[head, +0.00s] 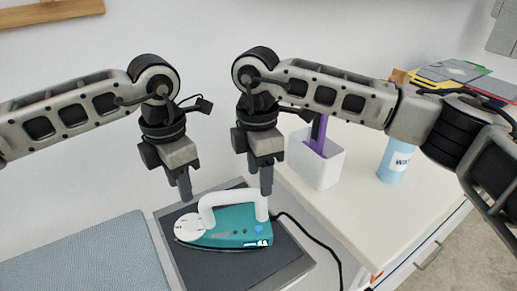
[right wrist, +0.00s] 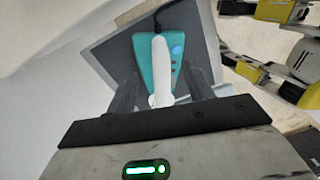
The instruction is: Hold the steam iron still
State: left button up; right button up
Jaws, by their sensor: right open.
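The steam iron (head: 228,228) is teal with a white handle and lies flat on a dark grey pad, nose to the left. My right gripper (head: 266,182) points down over the handle's rear end. In the right wrist view, its open fingers (right wrist: 162,92) stand on either side of the white handle (right wrist: 161,75), with gaps showing, and the teal body (right wrist: 172,42) lies beyond. My left gripper (head: 183,187) points down above the iron's nose, apart from it. Its fingers overlap in the head view, so their opening is unclear.
A black cord (head: 318,240) runs from the iron's heel to the right. A white bin (head: 318,165) with a purple item, a blue bottle (head: 394,162) and a stack of flat items (head: 455,72) stand on the white counter (head: 345,205). A blue-grey padded surface (head: 85,258) lies left.

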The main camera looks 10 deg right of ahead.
aim_at(260, 206)
jog(key=f, duration=0.9)
jog(key=shift+s, duration=0.25)
